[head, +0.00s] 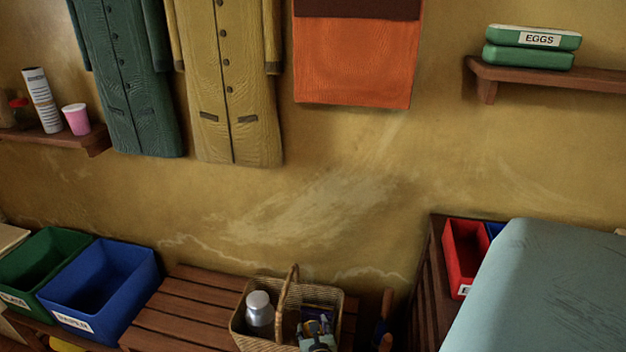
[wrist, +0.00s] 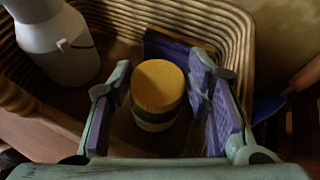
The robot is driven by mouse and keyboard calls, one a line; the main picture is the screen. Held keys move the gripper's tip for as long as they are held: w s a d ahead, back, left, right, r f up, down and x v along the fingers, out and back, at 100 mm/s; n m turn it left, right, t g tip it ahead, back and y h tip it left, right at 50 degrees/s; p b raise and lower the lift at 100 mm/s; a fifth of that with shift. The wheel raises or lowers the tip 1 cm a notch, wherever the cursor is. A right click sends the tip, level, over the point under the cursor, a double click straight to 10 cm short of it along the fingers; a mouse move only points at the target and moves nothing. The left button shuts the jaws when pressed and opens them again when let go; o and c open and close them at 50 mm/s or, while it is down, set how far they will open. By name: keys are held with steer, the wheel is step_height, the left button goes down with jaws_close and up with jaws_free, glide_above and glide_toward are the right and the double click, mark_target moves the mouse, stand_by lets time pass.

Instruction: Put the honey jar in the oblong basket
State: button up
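The oblong wicker basket (head: 338,299) with a hooped handle stands on the slatted bench in the head view. Its woven wall (wrist: 243,50) surrounds my gripper's fingers in the wrist view. A round jar with a yellow lid (wrist: 158,86), which looks like the honey jar, is upright inside the basket. My gripper (head: 318,328) reaches down into the basket's right part. In the wrist view, my gripper (wrist: 162,75) is open, with purple pads on either side of the jar and gaps showing. The jar's lower part is hard to see.
A dark flat block (wrist: 180,50) lies beyond the jar.

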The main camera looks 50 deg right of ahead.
steer(key=o, duration=0.4)
step_height(320, 180, up, 10)
stand_by(0.6)
stand_by(0.5)
